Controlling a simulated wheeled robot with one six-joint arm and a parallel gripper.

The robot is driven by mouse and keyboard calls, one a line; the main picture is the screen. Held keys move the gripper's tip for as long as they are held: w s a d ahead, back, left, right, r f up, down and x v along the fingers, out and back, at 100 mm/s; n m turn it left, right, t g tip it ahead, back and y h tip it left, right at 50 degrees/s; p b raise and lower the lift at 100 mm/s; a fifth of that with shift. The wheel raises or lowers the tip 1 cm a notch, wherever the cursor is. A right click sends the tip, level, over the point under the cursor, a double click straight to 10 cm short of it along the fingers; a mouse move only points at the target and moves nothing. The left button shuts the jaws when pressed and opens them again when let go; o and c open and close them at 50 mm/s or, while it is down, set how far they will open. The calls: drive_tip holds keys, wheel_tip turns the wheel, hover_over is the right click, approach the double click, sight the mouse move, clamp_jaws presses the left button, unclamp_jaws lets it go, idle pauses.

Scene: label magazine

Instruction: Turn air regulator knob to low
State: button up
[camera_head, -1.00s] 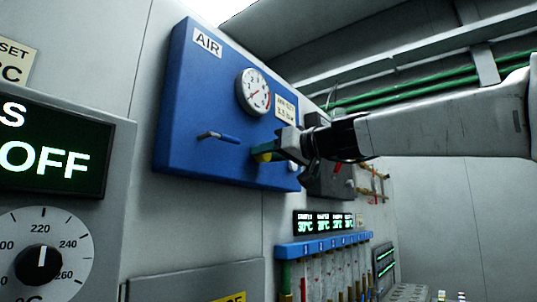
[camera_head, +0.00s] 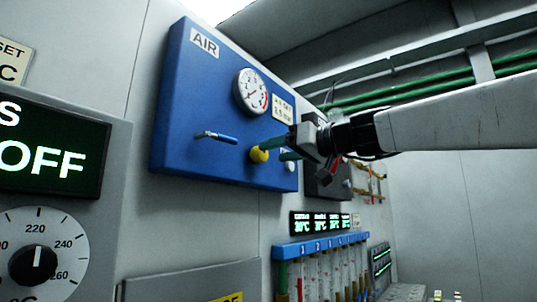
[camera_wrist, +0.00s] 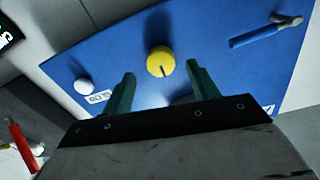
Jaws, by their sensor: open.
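The yellow air regulator knob (camera_head: 259,155) sits on the lower part of the blue AIR panel (camera_head: 180,120). It also shows in the wrist view (camera_wrist: 160,61), round, with a dark pointer line on its face. My gripper (camera_head: 284,148) is just right of the knob in the head view, with green fingers. In the wrist view my gripper (camera_wrist: 162,85) has its fingers spread apart, one on each side below the knob, with nothing between them. The fingertips appear apart from the knob. A round pressure gauge (camera_head: 252,92) is above the knob.
A blue lever handle (camera_head: 216,137) sticks out left of the knob. A white button (camera_wrist: 83,86) is on the panel on the other side. Below stands a blue-topped row of tubes (camera_head: 320,244) under a small display (camera_head: 320,222).

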drive_tip(key=v, duration=0.3)
drive_tip(key=shift+s+d, duration=0.15)
drive_tip(key=shift+d, duration=0.05)
idle(0.4)
drive_tip(key=s+d+f+m+g+h, duration=0.2)
drive_tip(key=s+f+m+g+h, duration=0.1)
drive_tip(key=f, duration=0.9)
drive_tip(key=s+d+f+m+g+h, duration=0.2)
drive_tip(key=s+f+h, duration=0.1)
drive_tip(key=f, duration=0.9)
drive_tip(key=s+d+f+m+g+h, duration=0.1)
drive_tip(key=s+d+f+h, duration=0.1)
drive_tip(key=s+d+f, duration=0.3)
drive_tip(key=s+d+f+m+g+h, duration=0.1)
drive_tip(key=s+d+f, duration=0.4)
drive_tip(key=s+f, duration=0.6)
drive_tip(key=s+d+f+m+g+h, duration=0.1)
drive_tip(key=s+d+f+g+h, duration=0.2)
drive_tip(key=s+d+f+h, duration=0.2)
drive_tip(key=s+f, duration=0.3)
drive_tip(key=f, duration=0.2)
drive_tip(key=shift+m, duration=0.3)
